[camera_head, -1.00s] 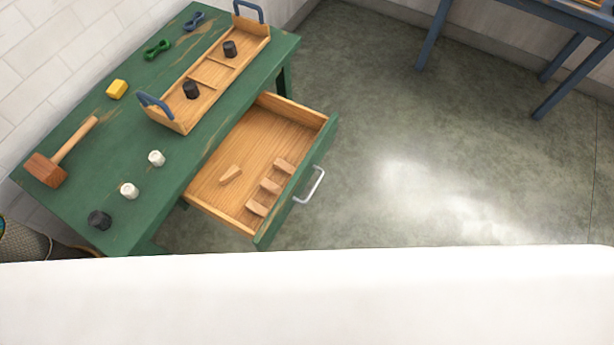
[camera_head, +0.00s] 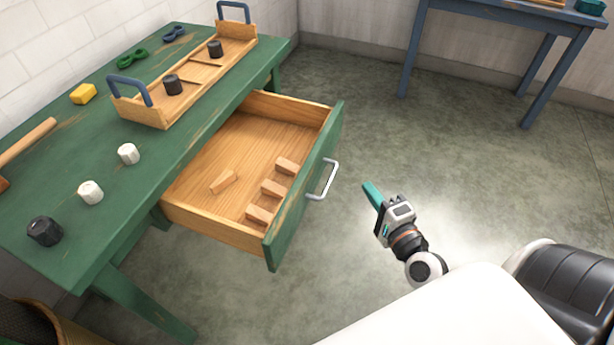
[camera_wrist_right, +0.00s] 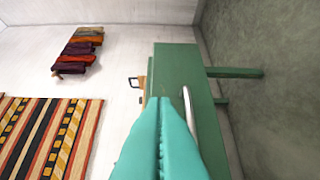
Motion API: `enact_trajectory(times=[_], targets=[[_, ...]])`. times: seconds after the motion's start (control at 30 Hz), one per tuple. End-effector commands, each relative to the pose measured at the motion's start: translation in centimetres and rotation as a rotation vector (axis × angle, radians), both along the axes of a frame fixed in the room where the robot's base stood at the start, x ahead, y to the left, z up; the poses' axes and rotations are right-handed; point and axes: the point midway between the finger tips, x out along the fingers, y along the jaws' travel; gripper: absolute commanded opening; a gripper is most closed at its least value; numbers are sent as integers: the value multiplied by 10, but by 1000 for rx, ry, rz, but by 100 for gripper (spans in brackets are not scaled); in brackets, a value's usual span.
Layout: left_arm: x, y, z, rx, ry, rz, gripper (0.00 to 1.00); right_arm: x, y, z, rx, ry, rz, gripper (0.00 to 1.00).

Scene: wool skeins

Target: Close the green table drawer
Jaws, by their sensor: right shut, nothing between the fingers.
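The green table (camera_head: 190,150) stands at the left in the head view. Its drawer (camera_head: 305,190) is pulled out, with a green front and a pale metal handle (camera_head: 322,180). Several wooden wedges (camera_head: 272,189) lie inside it. My right gripper (camera_head: 371,193) is shut and empty, in the air to the right of the handle and apart from it. In the right wrist view its teal fingers (camera_wrist_right: 160,135) are together, pointing towards the drawer front, and hide part of it; the handle (camera_wrist_right: 189,108) shows beside them. My left gripper is not in view.
A blue table (camera_head: 510,15) stands at the back right. Open floor lies between.

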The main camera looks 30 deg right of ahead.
Motion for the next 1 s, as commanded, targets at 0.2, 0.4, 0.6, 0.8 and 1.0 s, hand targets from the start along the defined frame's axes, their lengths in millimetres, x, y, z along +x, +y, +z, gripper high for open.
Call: enact_trajectory(times=[0.2, 0.4, 0.6, 0.8, 1.0], targets=[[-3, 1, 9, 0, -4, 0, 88, 11, -1, 11, 27, -31, -2, 0], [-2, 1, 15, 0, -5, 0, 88, 48, -4, 13, 26, -33, -3, 0], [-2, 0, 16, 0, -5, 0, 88, 91, -7, 11, 25, -30, -1, 0], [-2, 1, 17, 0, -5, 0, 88, 117, 8, 10, 26, -27, 0, 0], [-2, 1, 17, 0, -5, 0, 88, 129, 17, 9, 23, -25, 0, 0]])
